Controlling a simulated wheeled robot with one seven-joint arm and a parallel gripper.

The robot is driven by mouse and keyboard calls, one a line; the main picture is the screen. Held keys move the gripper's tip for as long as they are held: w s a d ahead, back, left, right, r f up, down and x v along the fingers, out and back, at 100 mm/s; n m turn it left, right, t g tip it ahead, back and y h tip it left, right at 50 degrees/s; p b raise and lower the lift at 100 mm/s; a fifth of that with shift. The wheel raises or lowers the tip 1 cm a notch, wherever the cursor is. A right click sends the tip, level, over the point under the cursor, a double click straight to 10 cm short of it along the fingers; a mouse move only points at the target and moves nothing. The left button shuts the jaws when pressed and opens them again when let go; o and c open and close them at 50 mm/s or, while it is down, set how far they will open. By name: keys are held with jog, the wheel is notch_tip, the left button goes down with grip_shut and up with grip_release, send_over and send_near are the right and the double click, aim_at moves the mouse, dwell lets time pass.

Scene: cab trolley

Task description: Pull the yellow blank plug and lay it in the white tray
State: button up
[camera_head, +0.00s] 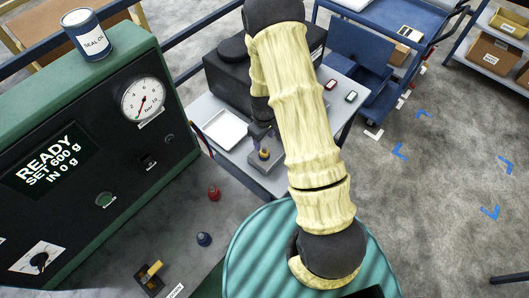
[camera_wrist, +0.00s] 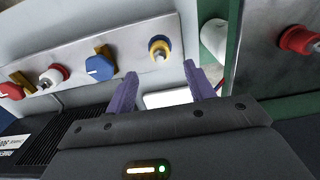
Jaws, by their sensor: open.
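My gripper (camera_head: 263,134) is over the trolley beside the white tray (camera_head: 225,129), with its jaws apart and nothing seen between them. Just below it is a small yellow piece (camera_head: 264,153) on a grey block (camera_head: 266,163), probably the plug. In the wrist view, the two purple fingers of my gripper (camera_wrist: 158,74) are spread. Beyond them, a yellow ringed fitting (camera_wrist: 159,47) with a metal middle sits on a pale panel; I cannot tell whether it is the same piece. The tray looks empty.
A black box (camera_head: 230,75) stands behind the tray. The dark console (camera_head: 100,160) with a gauge is at the left. Red (camera_head: 214,193) and blue (camera_head: 204,239) knobs are in front. In the wrist view, a blue knob (camera_wrist: 99,68) and a white knob (camera_wrist: 214,37) flank the ringed fitting.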

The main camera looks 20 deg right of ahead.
aim_at(264, 148)
notch_tip(264, 148, down, 8)
jog(key=b, duration=0.5)
jog(key=shift+r, duration=0.1)
jog(key=shift+c, duration=0.2)
dwell(0.8)
grip_shut()
jog(key=shift+r, duration=0.2)
jog(key=shift+r+p, duration=1.95)
jog(key=shift+r, duration=0.9)
